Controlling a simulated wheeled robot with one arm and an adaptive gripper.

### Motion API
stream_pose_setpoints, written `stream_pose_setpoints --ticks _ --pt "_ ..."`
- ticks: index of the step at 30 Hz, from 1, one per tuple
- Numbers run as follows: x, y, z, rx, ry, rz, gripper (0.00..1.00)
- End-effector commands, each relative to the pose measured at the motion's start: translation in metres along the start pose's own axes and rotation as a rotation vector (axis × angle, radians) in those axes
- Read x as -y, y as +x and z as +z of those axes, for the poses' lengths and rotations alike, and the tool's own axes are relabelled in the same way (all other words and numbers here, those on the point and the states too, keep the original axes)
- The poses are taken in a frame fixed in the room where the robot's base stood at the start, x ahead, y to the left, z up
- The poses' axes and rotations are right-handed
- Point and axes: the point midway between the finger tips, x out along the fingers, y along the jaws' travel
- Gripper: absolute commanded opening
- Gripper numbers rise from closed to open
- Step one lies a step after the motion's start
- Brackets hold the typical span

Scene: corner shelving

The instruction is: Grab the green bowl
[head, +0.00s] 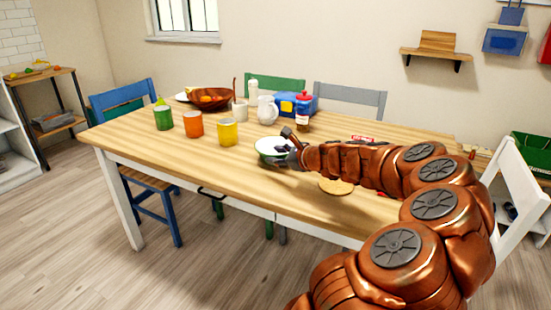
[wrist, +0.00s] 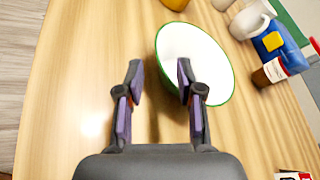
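The green bowl (head: 268,146) has a white inside and a thin green rim, and it sits upright on the wooden table. In the wrist view the bowl (wrist: 205,55) fills the upper middle. My gripper (head: 289,146) is at the bowl's right side in the head view and hides part of it. In the wrist view my gripper (wrist: 159,75) is open, with nothing between its pads that I can see it holding. Its right finger overlaps the bowl's inside and its left finger is over bare wood outside the rim. I cannot tell whether either finger touches the bowl.
Yellow (head: 228,132), orange (head: 194,124) and green (head: 163,118) cups stand left of the bowl. A white pitcher (head: 267,110), a red-capped bottle (head: 303,114) and a blue box (head: 286,102) stand behind it. A round board (head: 336,187) lies in front. The table's front left is clear.

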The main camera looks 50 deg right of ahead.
Motion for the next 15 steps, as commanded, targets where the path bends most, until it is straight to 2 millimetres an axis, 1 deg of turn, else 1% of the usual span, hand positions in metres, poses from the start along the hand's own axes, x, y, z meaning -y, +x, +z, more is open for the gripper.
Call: stream_pose_setpoints --ticks 3,8,15 --pt "-0.002 0.011 0.000 0.001 -0.001 0.003 0.37" --pt "-0.001 0.018 0.000 0.000 -0.002 0.002 0.37" --pt "-0.003 0.045 0.000 0.001 -0.005 0.003 0.37"
